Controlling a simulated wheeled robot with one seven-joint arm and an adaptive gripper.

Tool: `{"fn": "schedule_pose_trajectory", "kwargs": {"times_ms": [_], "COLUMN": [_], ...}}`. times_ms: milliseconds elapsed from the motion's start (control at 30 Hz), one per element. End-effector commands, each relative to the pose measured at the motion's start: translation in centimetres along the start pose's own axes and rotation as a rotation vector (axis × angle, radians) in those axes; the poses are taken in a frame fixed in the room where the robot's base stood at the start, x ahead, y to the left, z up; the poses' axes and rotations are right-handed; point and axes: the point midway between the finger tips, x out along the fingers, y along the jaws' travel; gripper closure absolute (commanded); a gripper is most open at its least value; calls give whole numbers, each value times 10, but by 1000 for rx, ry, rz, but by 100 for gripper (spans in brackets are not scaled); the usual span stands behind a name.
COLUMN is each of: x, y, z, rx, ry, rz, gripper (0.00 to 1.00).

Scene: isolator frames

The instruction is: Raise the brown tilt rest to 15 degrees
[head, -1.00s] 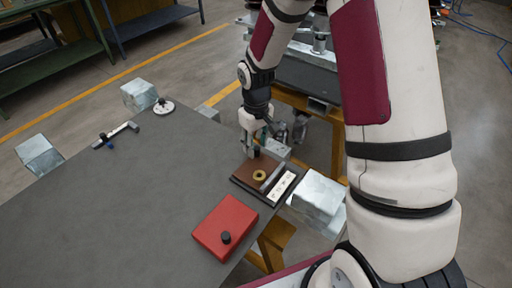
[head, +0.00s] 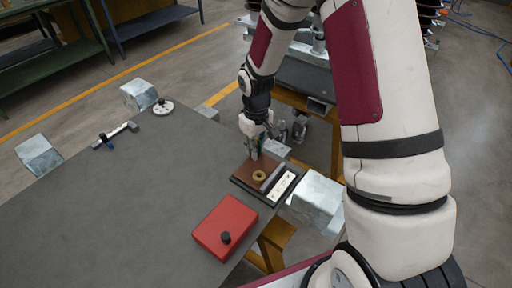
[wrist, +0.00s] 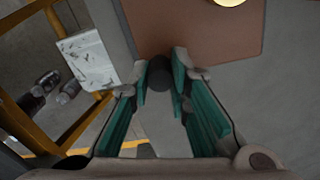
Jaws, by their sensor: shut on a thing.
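The brown tilt rest (head: 246,175) is a flat brown plate on a dark base at the right edge of the grey table. A brass ring (head: 259,176) lies on it, and a white marked strip (head: 282,187) runs along its right side. In the wrist view the brown plate (wrist: 200,30) fills the top. My gripper (head: 254,154) is at the plate's far edge. In the wrist view its green-padded fingers (wrist: 164,72) are closed around a dark round knob (wrist: 158,77) at that edge. The plate's exact tilt cannot be read.
A red box (head: 222,224) with a black knob stands nearer on the table. Metal blocks (head: 318,196) sit at the table's edges. A small bar tool (head: 115,135) and a white disc (head: 163,107) lie farther left. The middle of the table is clear.

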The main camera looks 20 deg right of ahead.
Motion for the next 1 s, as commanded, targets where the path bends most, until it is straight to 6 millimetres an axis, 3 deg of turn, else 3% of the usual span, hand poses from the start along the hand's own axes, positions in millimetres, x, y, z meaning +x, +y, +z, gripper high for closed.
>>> {"fn": "schedule_pose_trajectory", "kwargs": {"times_ms": [233,533,567,633,1000], "x": [-26,-25,-24,-24,-28], "y": [4,6,6,6,5], "z": [15,19,19,19,15], "rx": [3,3,3,4,2], "ry": [-3,-11,-12,-12,-3], "rz": [1,1,1,0,1], "gripper": [100,100,80,64,62]}}
